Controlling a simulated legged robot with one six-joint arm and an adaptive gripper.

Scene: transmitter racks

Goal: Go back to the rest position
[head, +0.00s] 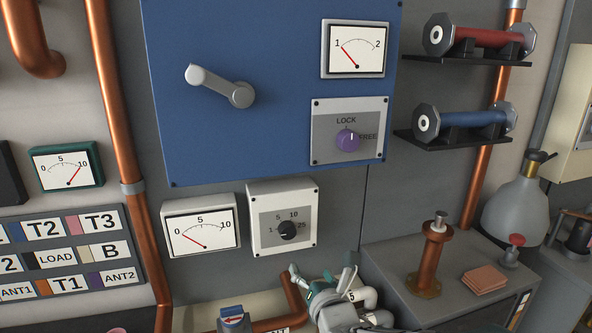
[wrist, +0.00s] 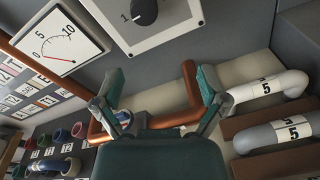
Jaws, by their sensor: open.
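My gripper (wrist: 160,88) is open in the wrist view, with its two teal-padded fingers spread apart and nothing held between them. A copper pipe bend (wrist: 188,92) shows behind and between the fingers. In the head view my gripper (head: 322,284) is low, right of centre, below the white panel with a black knob (head: 287,231). Part of my arm shows below it at the bottom edge. I cannot tell from the head view how far the fingers are from the pipe.
The blue panel (head: 220,130) has a grey lever (head: 222,85) and a purple knob (head: 347,141). A grey cabinet (head: 390,255) stands at right, carrying a copper post (head: 430,260).

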